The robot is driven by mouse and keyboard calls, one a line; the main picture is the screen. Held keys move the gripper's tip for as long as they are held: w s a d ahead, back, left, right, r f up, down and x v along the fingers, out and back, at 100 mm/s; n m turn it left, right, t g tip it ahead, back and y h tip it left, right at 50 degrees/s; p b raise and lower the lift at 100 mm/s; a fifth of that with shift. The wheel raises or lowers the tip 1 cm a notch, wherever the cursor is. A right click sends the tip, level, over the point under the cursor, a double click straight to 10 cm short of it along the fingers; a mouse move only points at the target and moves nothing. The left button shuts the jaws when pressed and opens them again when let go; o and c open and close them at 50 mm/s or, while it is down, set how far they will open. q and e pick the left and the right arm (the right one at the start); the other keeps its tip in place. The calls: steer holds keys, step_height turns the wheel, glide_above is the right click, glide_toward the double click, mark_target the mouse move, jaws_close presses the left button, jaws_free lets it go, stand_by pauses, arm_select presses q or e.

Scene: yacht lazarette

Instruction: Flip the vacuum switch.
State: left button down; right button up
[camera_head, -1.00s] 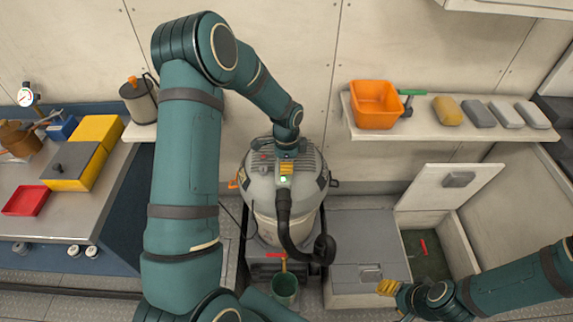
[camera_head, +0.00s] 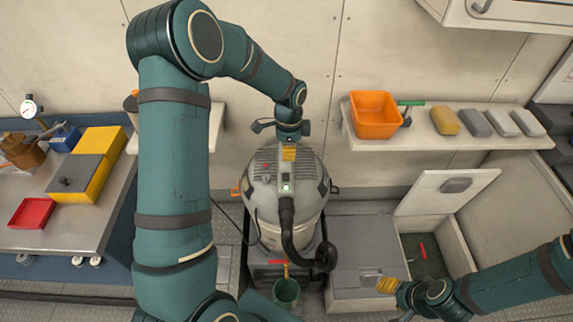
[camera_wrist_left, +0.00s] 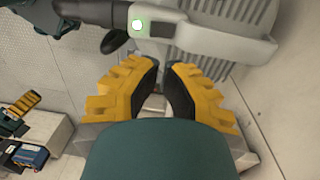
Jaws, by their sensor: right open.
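The grey vacuum (camera_head: 262,203) stands upright against the back wall, with a black hose (camera_head: 289,224) at its front. A lit green spot (camera_head: 286,188) shows on its top housing. In the left wrist view the green light (camera_wrist_left: 138,25) sits beside a dark rectangular patch (camera_wrist_left: 160,30); I cannot tell the switch's position. My left gripper (camera_head: 289,154) is above and behind the light, apart from it. Its yellow fingers (camera_wrist_left: 165,68) lean close together with a narrow gap and nothing visible between them. My right gripper (camera_head: 387,285) is open and empty, low at the right.
A shelf (camera_head: 440,140) on the right wall section holds an orange bin (camera_head: 375,115) and several blocks. A green bucket (camera_head: 286,291) stands before the vacuum. An open hatch (camera_head: 447,190) is at the right. A workbench (camera_head: 75,225) with boxes is at the left.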

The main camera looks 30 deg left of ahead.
arm_select(q)
steer(key=r, duration=0.4)
steer(key=shift+w+a+r, duration=0.15)
steer(key=shift+w+a, duration=0.05)
steer(key=shift+w, duration=0.2)
